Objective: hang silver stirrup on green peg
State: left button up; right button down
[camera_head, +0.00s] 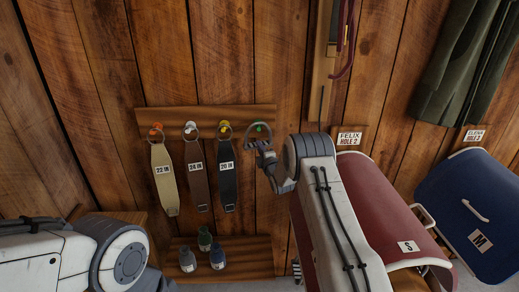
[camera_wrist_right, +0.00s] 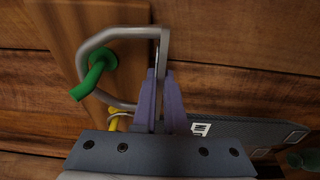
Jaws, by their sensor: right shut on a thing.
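The silver stirrup (camera_wrist_right: 122,36) is a grey metal loop with one straight side. My right gripper (camera_wrist_right: 160,98) is shut on that straight side; the stirrup also shows small in the head view (camera_head: 251,139). The green peg (camera_wrist_right: 94,78) stands out from the wooden rail. In the right wrist view its base lies inside the loop's outline and its tip crosses in front of the loop's far bar, so the peg appears to pass through the opening. I cannot tell whether they touch. In the head view the peg (camera_head: 259,127) is at the rail's right end. My left gripper is out of view.
The rail (camera_head: 170,114) also has orange, white and yellow pegs carrying a tan strap (camera_head: 164,180), a brown strap (camera_head: 197,185) and a black strap (camera_head: 228,190). Bottles stand on a low shelf (camera_head: 262,258).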

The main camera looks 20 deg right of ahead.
jog(key=shift+r, duration=0.1)
jog(key=c, duration=0.9)
grip_release()
